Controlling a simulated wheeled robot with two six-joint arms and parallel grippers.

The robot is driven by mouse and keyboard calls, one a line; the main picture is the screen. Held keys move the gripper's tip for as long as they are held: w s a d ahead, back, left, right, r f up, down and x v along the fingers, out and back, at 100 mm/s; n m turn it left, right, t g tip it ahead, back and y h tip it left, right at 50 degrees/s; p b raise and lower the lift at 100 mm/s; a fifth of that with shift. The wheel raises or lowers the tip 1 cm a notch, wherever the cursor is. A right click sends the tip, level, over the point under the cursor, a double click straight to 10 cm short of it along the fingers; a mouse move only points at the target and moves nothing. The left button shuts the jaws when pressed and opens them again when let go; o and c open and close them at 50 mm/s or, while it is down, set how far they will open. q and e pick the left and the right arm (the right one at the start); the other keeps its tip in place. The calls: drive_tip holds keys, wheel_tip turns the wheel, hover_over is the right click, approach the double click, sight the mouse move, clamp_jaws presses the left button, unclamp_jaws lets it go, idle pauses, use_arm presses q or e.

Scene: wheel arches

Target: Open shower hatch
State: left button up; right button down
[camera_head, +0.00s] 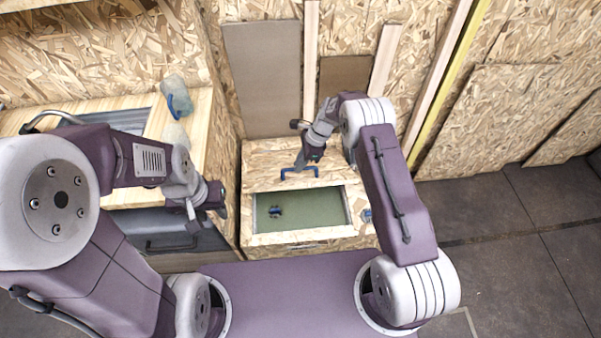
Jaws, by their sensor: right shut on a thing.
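The shower hatch (265,172) is a wooden panel with a blue handle (290,172) on it. It lies at the back of a wooden box (300,238). In front of it the box shows a rectangular opening with a green floor (315,207) inside. My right gripper (303,162) is at the blue handle and shut on it; its fingertips are small in view. My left gripper (217,208) is left of the box, apart from the hatch, and its jaw gap is not clear.
A wooden counter with a sink (130,121) and a tap (45,119) stands at the left. A grey-green item with a blue part (176,92) is on the counter. Chipboard walls (400,30) close off the back. The dark floor (520,240) is clear at the right.

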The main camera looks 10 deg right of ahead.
drive_tip(key=shift+w+r, duration=0.15)
drive_tip(key=shift+w, duration=0.35)
drive_tip(key=c, duration=1.5)
unclamp_jaws()
drive_tip(key=shift+w, duration=0.1)
drive_tip(key=shift+o, duration=0.2)
drive_tip(key=shift+w+f, duration=0.25)
drive_tip(key=shift+f, duration=0.05)
drive_tip(key=shift+s+r, duration=0.15)
drive_tip(key=shift+s, duration=0.15)
drive_tip(key=v, duration=0.9)
